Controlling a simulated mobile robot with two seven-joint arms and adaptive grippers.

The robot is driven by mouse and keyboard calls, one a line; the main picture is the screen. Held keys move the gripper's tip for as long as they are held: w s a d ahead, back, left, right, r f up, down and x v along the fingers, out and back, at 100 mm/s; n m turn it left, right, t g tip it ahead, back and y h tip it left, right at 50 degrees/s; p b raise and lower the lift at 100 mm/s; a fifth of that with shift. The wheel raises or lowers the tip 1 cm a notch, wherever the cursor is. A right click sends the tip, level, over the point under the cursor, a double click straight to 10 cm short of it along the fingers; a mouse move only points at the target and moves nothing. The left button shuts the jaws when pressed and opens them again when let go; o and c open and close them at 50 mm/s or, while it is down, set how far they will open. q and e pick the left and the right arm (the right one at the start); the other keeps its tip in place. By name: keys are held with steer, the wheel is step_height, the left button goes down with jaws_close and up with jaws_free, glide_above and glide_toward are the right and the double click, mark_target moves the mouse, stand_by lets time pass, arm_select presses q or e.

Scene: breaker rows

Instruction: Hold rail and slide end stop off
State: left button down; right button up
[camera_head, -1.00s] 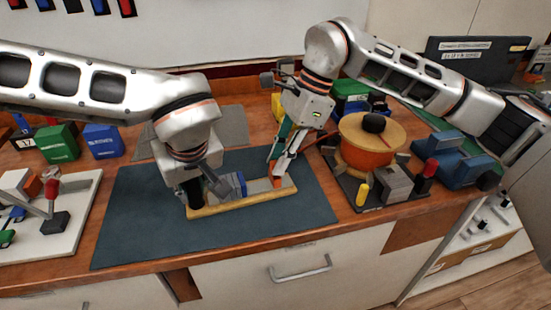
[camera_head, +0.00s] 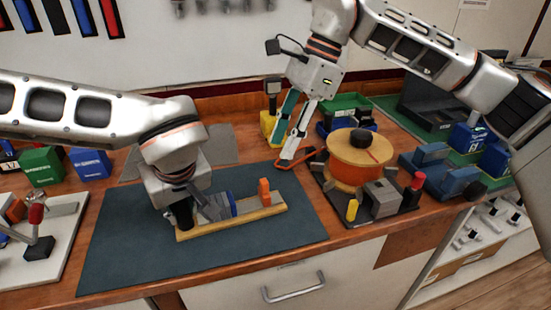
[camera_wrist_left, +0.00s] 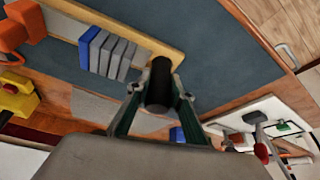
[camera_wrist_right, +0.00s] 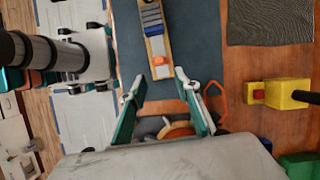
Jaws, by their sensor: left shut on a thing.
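The wooden rail (camera_head: 235,226) lies on the dark blue mat. A blue breaker (camera_head: 231,203) and several grey breakers (camera_head: 212,208) sit on its left half. The orange end stop (camera_head: 264,192) stands upright near the rail's right end, apart from the breakers; it also shows in the right wrist view (camera_wrist_right: 159,62). My left gripper (camera_wrist_left: 158,92) is shut on the black post (camera_wrist_left: 161,76) at the rail's left end. My right gripper (camera_wrist_right: 160,82) is open and empty, behind and above the end stop in the head view, touching neither it nor the rail.
An orange spool (camera_head: 358,160) stands on a dark base right of the mat (camera_head: 120,245), with clamps around it. An orange loop (camera_wrist_right: 217,103) lies near the right fingers. A yellow block (camera_wrist_right: 282,95) stands behind. A white board (camera_head: 60,235) is at left. The mat's front is clear.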

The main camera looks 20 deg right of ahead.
arm_select(q)
steer(key=shift+r, duration=0.1)
arm_select(e)
steer(key=shift+v, duration=1.2)
arm_select(q)
steer(key=c, duration=1.7)
jaws_free()
